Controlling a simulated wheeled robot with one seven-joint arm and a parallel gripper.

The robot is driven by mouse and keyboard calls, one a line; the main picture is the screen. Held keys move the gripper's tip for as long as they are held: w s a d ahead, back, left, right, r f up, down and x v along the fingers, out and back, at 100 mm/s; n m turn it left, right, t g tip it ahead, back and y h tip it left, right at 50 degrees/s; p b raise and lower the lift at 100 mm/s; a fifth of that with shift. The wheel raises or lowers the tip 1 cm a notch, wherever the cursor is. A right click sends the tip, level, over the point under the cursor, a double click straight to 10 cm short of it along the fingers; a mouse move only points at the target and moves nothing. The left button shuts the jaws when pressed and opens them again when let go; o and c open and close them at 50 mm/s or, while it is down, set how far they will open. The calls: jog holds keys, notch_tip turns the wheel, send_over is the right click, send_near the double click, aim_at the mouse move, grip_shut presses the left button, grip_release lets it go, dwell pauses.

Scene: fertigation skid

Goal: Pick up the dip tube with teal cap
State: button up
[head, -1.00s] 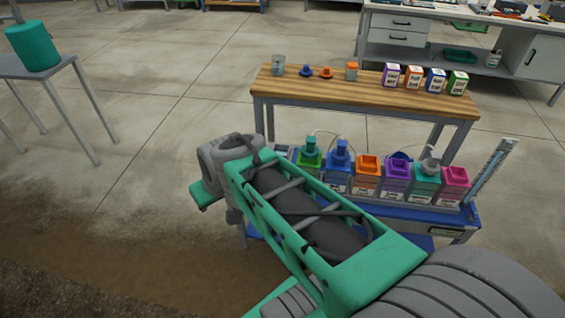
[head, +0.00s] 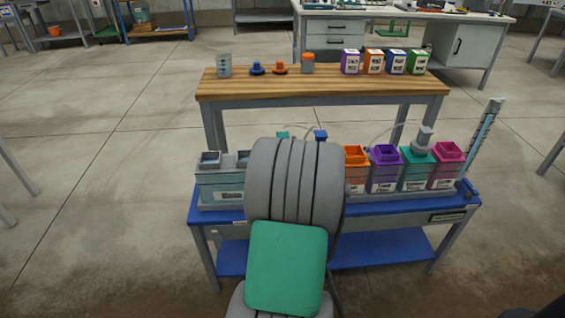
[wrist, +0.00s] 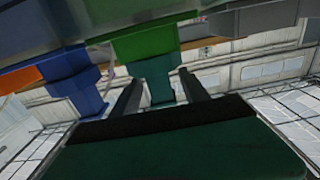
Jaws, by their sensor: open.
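The dip tube with teal cap (head: 283,135) shows only as a small teal top behind my arm in the head view. In the wrist view, which is turned upside down, its teal cap (wrist: 158,84) lies between the two fingers of my gripper (wrist: 160,78). The fingers are apart, one on each side, and I cannot tell whether they touch it. The green tank (wrist: 145,42) adjoins the cap. My arm hides the gripper and green tank in the head view.
A blue cap (head: 320,135) stands close to the right. Orange (head: 357,155), purple (head: 384,156), teal and magenta (head: 447,153) tanks line the blue cart (head: 390,208). A grey two-opening container (head: 220,188) is at its left. A wooden bench (head: 320,80) stands behind.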

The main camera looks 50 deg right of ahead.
jog(key=x, duration=0.3)
jog(key=shift+w+d, duration=0.25)
jog(key=shift+w, duration=0.05)
grip_shut()
dwell(1.1)
